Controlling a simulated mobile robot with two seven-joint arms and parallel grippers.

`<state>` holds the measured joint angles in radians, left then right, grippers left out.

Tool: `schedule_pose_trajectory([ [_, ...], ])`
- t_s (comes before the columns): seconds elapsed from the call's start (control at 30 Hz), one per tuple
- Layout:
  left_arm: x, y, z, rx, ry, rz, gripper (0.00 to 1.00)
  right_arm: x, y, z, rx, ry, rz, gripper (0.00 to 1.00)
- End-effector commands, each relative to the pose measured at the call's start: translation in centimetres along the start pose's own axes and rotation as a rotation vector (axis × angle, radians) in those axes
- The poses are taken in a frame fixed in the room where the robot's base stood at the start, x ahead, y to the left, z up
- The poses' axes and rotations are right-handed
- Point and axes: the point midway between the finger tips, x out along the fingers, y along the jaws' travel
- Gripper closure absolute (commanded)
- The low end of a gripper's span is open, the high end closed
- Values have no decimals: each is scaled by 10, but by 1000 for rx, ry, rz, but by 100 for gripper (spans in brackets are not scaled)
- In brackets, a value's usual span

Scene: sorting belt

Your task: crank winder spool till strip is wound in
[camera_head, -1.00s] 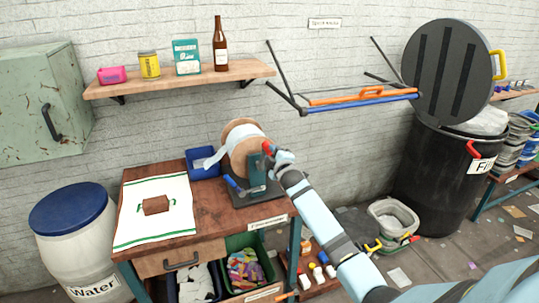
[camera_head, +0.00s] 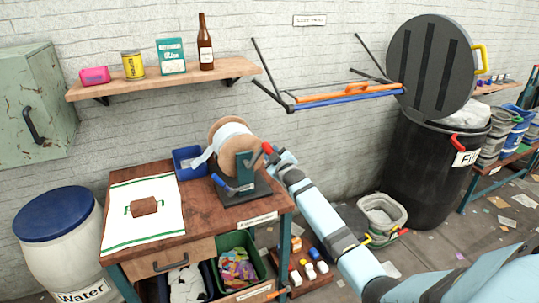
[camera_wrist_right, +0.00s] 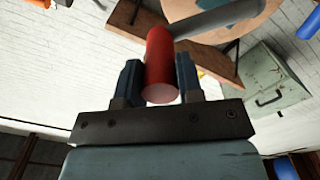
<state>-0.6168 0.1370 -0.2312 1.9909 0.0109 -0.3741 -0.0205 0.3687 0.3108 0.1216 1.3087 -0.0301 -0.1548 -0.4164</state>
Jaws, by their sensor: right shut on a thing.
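The winder spool (camera_head: 221,131) is a brown wooden reel on a dark green stand (camera_head: 244,172) at the right of the workbench. A white strip (camera_head: 203,158) is wrapped on it, and its loose end hangs at the left, by the blue bin. My right gripper (camera_head: 271,153) is at the red crank handle (camera_head: 266,148), right of the spool. In the right wrist view the red handle (camera_wrist_right: 160,62) sits between the two fingers, shut on it, with the grey crank arm (camera_wrist_right: 215,18) running to the upper right. My left gripper is not in view.
A blue bin (camera_head: 186,173) and a white cloth (camera_head: 120,221) with a brown block (camera_head: 144,206) share the bench. A blue lever (camera_head: 222,183) sticks out at the stand's front. A shelf (camera_head: 150,82) and a wall rack (camera_head: 345,97) are above.

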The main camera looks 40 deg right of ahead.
Motion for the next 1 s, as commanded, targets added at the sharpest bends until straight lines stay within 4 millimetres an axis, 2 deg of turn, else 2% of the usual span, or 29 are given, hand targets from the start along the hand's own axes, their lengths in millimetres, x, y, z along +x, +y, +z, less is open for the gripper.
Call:
schedule_pose_trajectory([
  [0.5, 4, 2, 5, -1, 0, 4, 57, 0, 1, 27, 241, -2, 0, 100],
  [1.0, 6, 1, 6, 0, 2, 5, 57, 0, 0, 38, 351, -2, 0, 100],
])
